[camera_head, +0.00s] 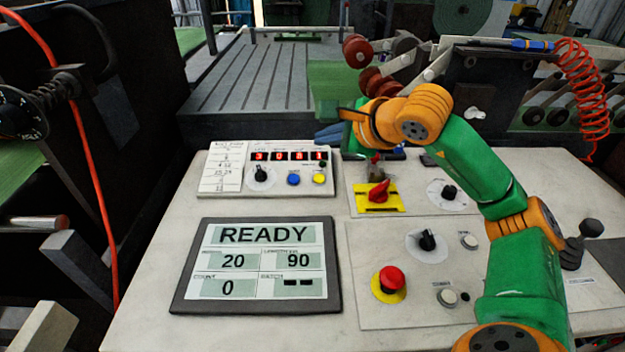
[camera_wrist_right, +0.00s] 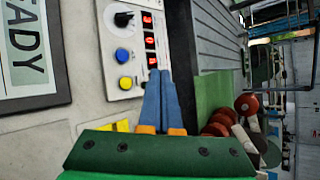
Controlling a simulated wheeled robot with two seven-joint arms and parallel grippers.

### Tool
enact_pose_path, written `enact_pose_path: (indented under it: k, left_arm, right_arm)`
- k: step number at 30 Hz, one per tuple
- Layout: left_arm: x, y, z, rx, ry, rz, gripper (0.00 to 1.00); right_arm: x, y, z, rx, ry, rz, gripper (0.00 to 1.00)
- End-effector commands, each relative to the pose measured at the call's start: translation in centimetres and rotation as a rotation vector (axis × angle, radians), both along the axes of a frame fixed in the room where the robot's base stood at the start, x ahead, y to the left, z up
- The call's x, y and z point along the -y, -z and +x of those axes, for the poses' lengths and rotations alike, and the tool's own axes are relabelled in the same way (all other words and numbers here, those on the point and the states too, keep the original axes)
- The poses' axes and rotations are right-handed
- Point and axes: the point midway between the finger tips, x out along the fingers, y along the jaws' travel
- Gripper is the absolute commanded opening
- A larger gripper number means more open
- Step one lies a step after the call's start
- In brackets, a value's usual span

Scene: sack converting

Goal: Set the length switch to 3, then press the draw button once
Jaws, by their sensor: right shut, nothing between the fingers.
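A small white panel (camera_head: 230,185) with a red digit display (camera_head: 289,156) carries a black rotary switch (camera_head: 261,174), a blue button (camera_head: 293,179) and a yellow button (camera_head: 319,178). Their labels are too small to read, so I cannot tell which is the draw button. The display seems to read 3 0 8 1. In the right wrist view, the black switch (camera_wrist_right: 123,19), blue button (camera_wrist_right: 122,56) and yellow button (camera_wrist_right: 125,82) also show. My right gripper (camera_head: 325,134) is shut and empty, its blue fingers (camera_wrist_right: 164,100) just beyond the panel's right end. My left gripper is out of view.
A screen (camera_head: 262,236) reads READY, 20, 90 and 0. A red switch on a yellow plate (camera_head: 378,194), other knobs, and a red stop button (camera_head: 390,280) stand to the right. A slatted bed (camera_head: 285,80) lies behind. My right arm covers part of the right side.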

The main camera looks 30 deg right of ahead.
Motion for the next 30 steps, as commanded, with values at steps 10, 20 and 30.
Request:
enact_pose_path:
  k: [10, 20, 30]
  left_arm:
    - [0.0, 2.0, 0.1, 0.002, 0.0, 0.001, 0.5]
    - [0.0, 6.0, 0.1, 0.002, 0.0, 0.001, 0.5]
    - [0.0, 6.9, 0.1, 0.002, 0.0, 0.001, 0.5]
  right_arm:
    - [0.2, 2.5, 0.4, -0.002, 0.001, 0.004, 0.0]
    - [0.8, 7.4, 1.3, -0.002, 0.001, 0.005, 0.0]
    - [1.0, 8.7, 1.7, -0.001, 0.001, 0.004, 0.0]
